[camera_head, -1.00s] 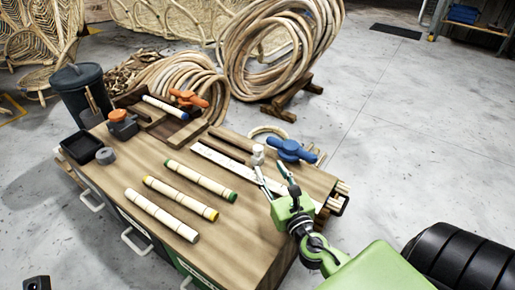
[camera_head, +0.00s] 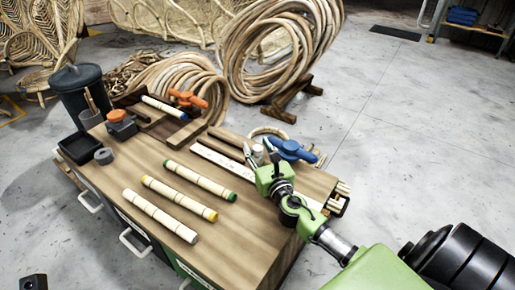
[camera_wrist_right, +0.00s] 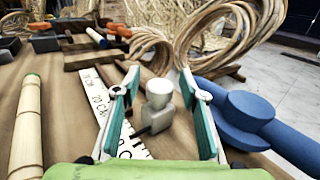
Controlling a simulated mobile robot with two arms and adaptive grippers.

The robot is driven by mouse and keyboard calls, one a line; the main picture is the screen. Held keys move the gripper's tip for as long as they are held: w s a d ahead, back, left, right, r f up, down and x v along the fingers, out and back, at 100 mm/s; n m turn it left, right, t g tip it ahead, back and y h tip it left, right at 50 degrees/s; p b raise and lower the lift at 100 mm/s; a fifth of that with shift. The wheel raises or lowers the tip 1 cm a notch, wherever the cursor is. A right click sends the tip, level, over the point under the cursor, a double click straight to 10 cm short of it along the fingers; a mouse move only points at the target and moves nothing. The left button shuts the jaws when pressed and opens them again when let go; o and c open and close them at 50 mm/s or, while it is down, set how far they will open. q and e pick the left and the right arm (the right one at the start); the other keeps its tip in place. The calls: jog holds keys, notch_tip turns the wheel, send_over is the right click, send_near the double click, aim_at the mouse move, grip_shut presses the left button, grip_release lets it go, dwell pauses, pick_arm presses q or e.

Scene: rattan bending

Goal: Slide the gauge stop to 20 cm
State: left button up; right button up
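The gauge is a white ruler strip (camera_head: 215,158) with dark printed marks, lying on the wooden bench top; it also shows in the right wrist view (camera_wrist_right: 95,92). The gauge stop has a pale round knob (camera_wrist_right: 159,90) on a grey block, and stands at the strip's right side in the wrist view. In the head view the stop (camera_head: 258,150) is partly hidden by my gripper. My right gripper (camera_wrist_right: 160,88) is open, with one teal-lined finger on each side of the stop; gaps show between fingers and knob. My left gripper is not in view.
Several banded rattan poles (camera_head: 160,215) lie left of the gauge. An orange clamp (camera_head: 188,99) and a black tray (camera_head: 80,147) are farther off.

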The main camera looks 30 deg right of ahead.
grip_shut()
jog(key=w+a, duration=0.1)
jog(key=w, duration=0.1)
jog(key=w+a, duration=0.1)
jog(key=w, duration=0.2)
jog(key=w+a, duration=0.1)
jog(key=w, duration=0.2)
jog(key=shift+w+a, duration=0.2)
jog(key=shift+w, duration=0.05)
jog(key=shift+w+a, duration=0.2)
jog(key=shift+w, duration=0.2)
jog(key=shift+c, duration=0.3)
grip_release()
jog(key=shift+o, duration=0.3)
